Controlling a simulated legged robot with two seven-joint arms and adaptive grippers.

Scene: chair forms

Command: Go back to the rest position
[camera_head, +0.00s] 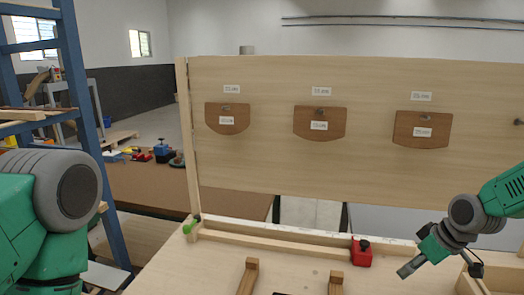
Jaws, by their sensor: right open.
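My right gripper (408,268) is at the lower right, low over the light wooden bench, with its arm coming in from the right edge. It points down and to the left, and I see nothing held in it. It is open, though the gap between its fingers is hard to make out at this size. A red block with a dark knob (361,252) is to its left, apart from it. On the left side only the green and grey upper part of my left arm shows; my left gripper is out of view.
An upright wooden board (280,165) stands behind the bench, with three brown forms (227,119) (319,123) (422,129) hung in a row under labels. Two wooden pieces (248,277) (335,283) rise at the bench's front. A blue rack (85,120) stands at the left.

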